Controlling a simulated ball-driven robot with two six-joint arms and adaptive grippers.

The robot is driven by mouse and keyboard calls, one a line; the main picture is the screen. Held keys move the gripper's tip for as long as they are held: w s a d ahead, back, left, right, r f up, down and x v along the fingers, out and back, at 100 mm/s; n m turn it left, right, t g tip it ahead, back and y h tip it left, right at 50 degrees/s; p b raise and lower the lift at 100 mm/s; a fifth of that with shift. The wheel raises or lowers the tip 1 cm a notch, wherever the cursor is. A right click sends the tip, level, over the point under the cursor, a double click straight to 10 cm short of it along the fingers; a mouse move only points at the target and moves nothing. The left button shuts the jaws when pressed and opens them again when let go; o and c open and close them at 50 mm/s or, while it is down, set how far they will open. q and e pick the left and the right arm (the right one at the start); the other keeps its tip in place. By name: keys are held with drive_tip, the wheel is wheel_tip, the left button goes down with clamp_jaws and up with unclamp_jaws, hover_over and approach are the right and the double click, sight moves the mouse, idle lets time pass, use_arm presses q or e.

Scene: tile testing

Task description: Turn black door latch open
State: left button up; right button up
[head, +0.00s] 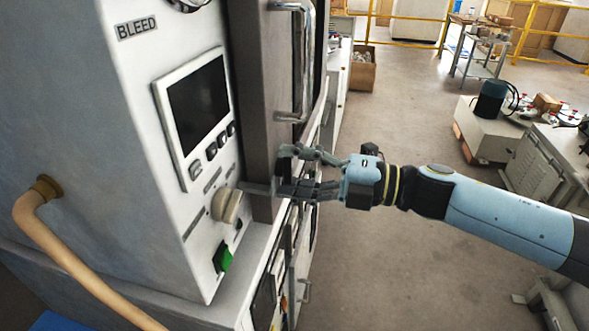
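My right gripper (281,170) comes in from the right at the lower part of the door. Its two fingers are spread, one above the other, with the tips at the door's edge beside the latch. The fingertips partly hide this area, and I cannot tell whether they touch the latch. My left gripper is out of view.
A control panel with a screen (198,102), a beige knob (227,205) and a green switch (222,258) stands left of the door. A metal door handle (304,65) is above my gripper. A tan hose (70,260) runs at lower left. The floor (420,110) behind is mostly clear.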

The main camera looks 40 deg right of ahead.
drive_tip(key=o, duration=0.5)
drive_tip(key=shift+s, duration=0.15)
drive_tip(key=v, duration=1.1)
drive_tip(key=shift+s+d, duration=0.3)
